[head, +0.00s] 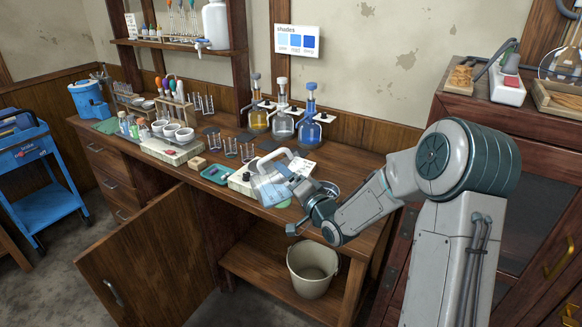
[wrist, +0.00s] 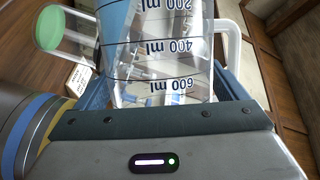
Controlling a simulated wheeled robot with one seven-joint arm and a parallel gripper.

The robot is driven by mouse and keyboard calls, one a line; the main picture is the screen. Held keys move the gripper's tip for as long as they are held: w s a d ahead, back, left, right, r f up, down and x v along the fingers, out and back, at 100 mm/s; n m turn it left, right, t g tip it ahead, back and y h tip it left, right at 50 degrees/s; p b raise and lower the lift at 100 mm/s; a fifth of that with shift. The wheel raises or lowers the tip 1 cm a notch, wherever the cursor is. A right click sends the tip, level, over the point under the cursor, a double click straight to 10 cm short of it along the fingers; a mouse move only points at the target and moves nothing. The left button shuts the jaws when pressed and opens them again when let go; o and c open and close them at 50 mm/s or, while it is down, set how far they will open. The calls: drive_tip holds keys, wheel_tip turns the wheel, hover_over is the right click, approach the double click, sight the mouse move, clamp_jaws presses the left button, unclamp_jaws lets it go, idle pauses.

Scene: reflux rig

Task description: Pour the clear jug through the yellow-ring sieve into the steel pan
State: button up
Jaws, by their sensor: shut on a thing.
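The clear jug (head: 268,188) is held above the front edge of the bench in the head view and looks tilted. Its white handle (wrist: 230,45) and its marks up to 600 ml show in the wrist view (wrist: 165,65), where the lettering is upside down. My gripper (head: 293,184) is shut on the jug. Pale blue shows in or behind the jug; I cannot tell which. A round rim (head: 326,187) lies partly behind my wrist; I cannot tell whether it is the sieve or the pan. I cannot make out a yellow ring.
A green tray (head: 216,174) and a white block with cups (head: 172,148) stand left of the jug. Several stoppered bottles (head: 282,122) stand behind. Below, a cupboard door (head: 150,260) hangs open and a bucket (head: 313,268) sits on the low shelf. A green-ended item (wrist: 47,30) shows in the wrist view.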

drive_tip(key=shift+w+a, duration=0.1)
drive_tip(key=shift+w, duration=0.35)
drive_tip(key=shift+d+f+m+t, duration=0.35)
drive_tip(key=shift+d+m, duration=0.3)
drive_tip(key=shift+m, duration=0.35)
drive_tip(key=b, duration=0.4)
drive_tip(key=shift+f+b, duration=0.3)
drive_tip(key=shift+f, duration=0.05)
drive_tip(key=shift+b, duration=0.65)
drive_tip(key=shift+s+r+b, duration=0.1)
drive_tip(key=shift+b, duration=0.9)
drive_tip(key=shift+r+b, duration=0.15)
drive_tip(key=shift+b, duration=0.25)
drive_tip(key=shift+d, duration=0.15)
drive_tip(key=shift+d+r+m+t, duration=0.3)
drive_tip(key=shift+m+t, duration=0.05)
drive_tip(key=shift+m, duration=0.65)
idle(2.6)
